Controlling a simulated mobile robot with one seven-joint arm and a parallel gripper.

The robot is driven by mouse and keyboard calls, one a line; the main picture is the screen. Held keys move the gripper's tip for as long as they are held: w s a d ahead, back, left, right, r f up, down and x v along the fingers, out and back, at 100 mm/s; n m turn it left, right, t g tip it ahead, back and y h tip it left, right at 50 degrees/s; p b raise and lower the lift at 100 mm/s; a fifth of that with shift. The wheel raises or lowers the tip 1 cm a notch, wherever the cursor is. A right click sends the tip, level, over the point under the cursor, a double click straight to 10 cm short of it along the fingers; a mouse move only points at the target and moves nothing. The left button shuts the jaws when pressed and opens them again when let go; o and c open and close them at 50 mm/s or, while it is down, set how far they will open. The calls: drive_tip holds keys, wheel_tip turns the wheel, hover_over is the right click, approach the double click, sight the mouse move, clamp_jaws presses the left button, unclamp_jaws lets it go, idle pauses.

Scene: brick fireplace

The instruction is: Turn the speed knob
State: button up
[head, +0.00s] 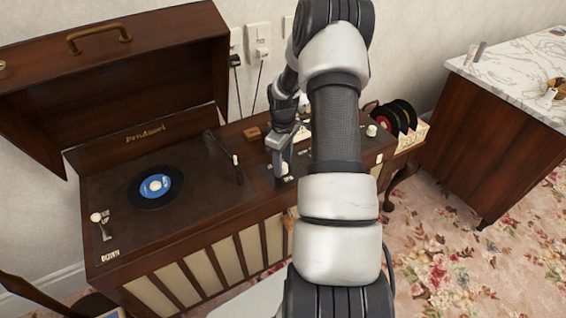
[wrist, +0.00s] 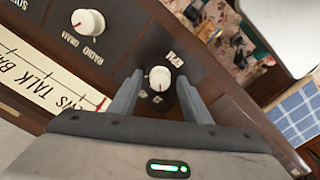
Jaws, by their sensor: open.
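A small white knob (wrist: 160,77) with a pointer mark and lettering around it is on the dark wood panel in the wrist view. My gripper (wrist: 161,84) is open, with one grey finger on each side of this knob. I cannot tell whether either finger touches it. In the head view my gripper (head: 280,168) points down over the middle of the record player console (head: 193,235), and my arm hides part of the panel.
A second white knob (wrist: 88,22), labelled "RADIO GRAM", is at the upper left of the wrist view. A blue-labelled record (head: 155,187), tonearm (head: 222,157) and raised lid (head: 120,75) are left of my gripper. Several records (head: 396,115) stand at the right end.

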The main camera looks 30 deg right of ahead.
drive_tip(key=c, duration=1)
drive_tip(key=shift+c, duration=0.2)
drive_tip(key=m, duration=0.4)
drive_tip(key=shift+m+b, duration=0.3)
drive_tip(key=m, duration=0.4)
drive_tip(key=shift+m, duration=0.3)
drive_tip(key=m, duration=0.4)
drive_tip(key=shift+m+b, duration=0.3)
drive_tip(key=shift+m, duration=2.1)
